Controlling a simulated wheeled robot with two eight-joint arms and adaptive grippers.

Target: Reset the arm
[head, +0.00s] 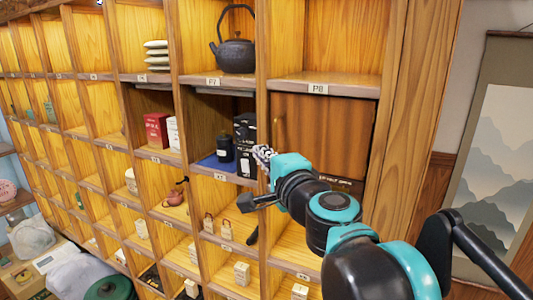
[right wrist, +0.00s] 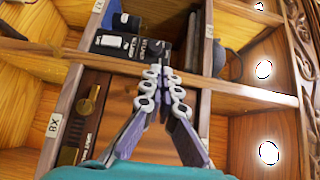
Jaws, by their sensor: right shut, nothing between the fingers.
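My right arm comes in from the lower right of the head view. Its gripper (head: 264,157) is in front of the wooden cubby shelf (head: 390,100), just below and left of a closed wooden door (head: 330,135) in the compartment labelled P8. In the right wrist view the two fingers of the gripper (right wrist: 162,80) meet at their tips, with nothing between them. Black boxes (right wrist: 128,45) with white print lie beyond the fingertips there. Whether the fingers touch the shelf cannot be told. My left gripper is not in view.
Left of the gripper, a dark canister (head: 225,148) and black boxes (head: 245,130) stand in a compartment. A black teapot (head: 236,52) sits above them. A red box (head: 156,130) is farther left. A landscape scroll (head: 495,165) hangs at the right.

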